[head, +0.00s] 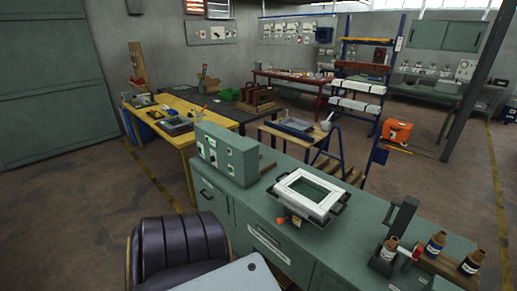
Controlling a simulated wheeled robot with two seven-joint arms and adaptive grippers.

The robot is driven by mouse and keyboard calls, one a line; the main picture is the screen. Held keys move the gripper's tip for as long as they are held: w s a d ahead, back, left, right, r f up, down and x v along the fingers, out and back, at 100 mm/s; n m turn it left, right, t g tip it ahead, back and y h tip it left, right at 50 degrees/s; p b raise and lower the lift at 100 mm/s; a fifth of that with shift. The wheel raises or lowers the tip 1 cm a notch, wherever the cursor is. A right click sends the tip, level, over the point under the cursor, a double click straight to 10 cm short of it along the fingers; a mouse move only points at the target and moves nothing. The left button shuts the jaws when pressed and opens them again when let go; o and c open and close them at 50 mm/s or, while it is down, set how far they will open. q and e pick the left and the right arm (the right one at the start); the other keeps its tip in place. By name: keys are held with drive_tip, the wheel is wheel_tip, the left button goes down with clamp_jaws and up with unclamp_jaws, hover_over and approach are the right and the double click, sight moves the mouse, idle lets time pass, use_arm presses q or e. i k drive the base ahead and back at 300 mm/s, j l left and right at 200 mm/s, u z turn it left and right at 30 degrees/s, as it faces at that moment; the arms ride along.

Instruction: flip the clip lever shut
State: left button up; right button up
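A white rectangular frame (309,193) with a greenish panel inside lies on the green cabinet top, in the middle of the head view. It has black handle-like parts at its sides. A small orange part (282,220) sticks out at its near left corner. I cannot make out which part is the clip lever, or whether it stands open or shut. Neither of my grippers shows in this view.
A green control box (226,153) stands left of the frame. A dark padded chair (178,250) stands before the cabinet. Bare top surrounds the frame.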

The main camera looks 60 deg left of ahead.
sight(280, 221)
drive_tip(key=u, duration=1.85)
